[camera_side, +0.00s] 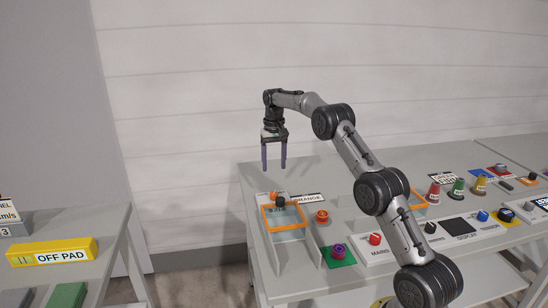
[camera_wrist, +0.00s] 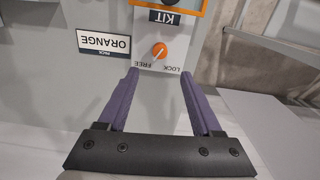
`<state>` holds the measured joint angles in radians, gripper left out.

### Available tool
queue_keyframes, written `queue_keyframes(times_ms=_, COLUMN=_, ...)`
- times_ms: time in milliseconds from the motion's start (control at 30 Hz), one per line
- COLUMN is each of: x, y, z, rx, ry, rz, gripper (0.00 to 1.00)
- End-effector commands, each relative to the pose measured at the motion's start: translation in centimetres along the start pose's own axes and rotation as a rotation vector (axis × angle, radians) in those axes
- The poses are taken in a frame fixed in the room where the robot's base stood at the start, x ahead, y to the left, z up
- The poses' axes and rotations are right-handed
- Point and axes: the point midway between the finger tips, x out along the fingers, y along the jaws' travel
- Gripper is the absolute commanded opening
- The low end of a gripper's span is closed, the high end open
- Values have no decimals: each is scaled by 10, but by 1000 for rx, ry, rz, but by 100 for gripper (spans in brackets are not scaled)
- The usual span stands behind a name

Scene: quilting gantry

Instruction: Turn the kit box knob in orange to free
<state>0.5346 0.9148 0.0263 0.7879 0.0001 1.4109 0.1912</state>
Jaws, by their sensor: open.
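The orange kit box knob (camera_wrist: 159,50) sits on a pale panel in the wrist view, with the words FREE (camera_wrist: 143,64) and LOCK (camera_wrist: 186,70) upside down beside it. A light pointer mark shows on the knob, but I cannot tell surely which word it points to. In the side view the knob (camera_side: 273,195) is small, at the back of the orange-rimmed box (camera_side: 283,229). My gripper (camera_side: 274,168) points down above the knob, open and empty, apart from it. Its two purple fingers (camera_wrist: 159,74) lie to either side of the knob's line in the wrist view.
An ORANGE label (camera_wrist: 103,42) lies beside the panel. A red-orange knob (camera_side: 321,216) and several buttons stand to the right. Free tabletop (camera_side: 330,170) lies behind the box.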

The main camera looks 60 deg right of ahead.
Motion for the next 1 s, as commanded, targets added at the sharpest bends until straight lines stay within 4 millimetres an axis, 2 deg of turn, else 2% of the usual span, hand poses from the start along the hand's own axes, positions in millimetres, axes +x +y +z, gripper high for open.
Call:
queue_keyframes(times_ms=100, x=-15, y=0, z=-1, rx=0, ry=2, rz=0, gripper=66)
queue_keyframes(times_ms=200, x=-22, y=0, z=0, rx=0, ry=1, rz=0, gripper=66)
queue_keyframes(times_ms=567, x=-24, y=0, z=0, rx=0, ry=-1, rz=0, gripper=66)
queue_keyframes(times_ms=667, x=-29, y=-8, z=1, rx=-14, ry=8, rz=-2, gripper=66)
queue_keyframes(times_ms=767, x=-60, y=-23, z=5, rx=-38, ry=58, rz=-13, gripper=66)
queue_keyframes(times_ms=833, x=-96, y=-37, z=14, rx=-66, ry=106, rz=-25, gripper=66)
queue_keyframes(times_ms=900, x=-132, y=-52, z=35, rx=-99, ry=143, rz=-35, gripper=66)
queue_keyframes(times_ms=1000, x=-176, y=-69, z=71, rx=-147, ry=186, rz=-51, gripper=66)
